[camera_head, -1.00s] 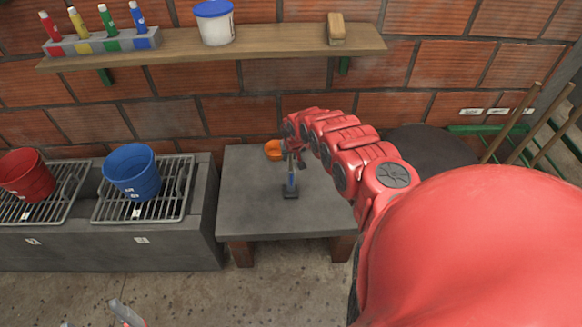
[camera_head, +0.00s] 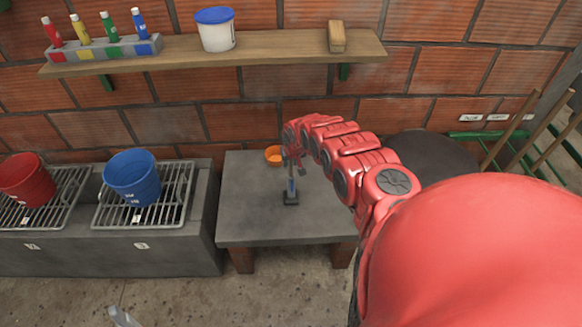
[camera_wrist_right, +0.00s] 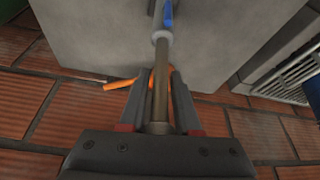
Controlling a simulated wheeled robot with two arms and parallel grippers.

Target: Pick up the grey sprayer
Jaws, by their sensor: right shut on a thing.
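The grey sprayer (camera_head: 291,190), a slim upright tool with a grey shaft, a blue section and a dark foot, is at the middle of the grey table (camera_head: 250,220). Its foot appears to be on the tabletop. My right gripper (camera_head: 295,166) reaches it from above. In the right wrist view my right gripper (camera_wrist_right: 158,80) is shut on the shaft of the sprayer (camera_wrist_right: 161,60), which runs between the two fingers. The fingers hide part of the shaft.
An orange bowl-like thing (camera_head: 273,154) lies at the table's back edge. A blue bucket (camera_head: 132,178) and a red bucket (camera_head: 27,180) stand on grates at the left. A wooden shelf (camera_head: 270,47) runs along the brick wall above. A dark round thing (camera_head: 425,152) is at the right.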

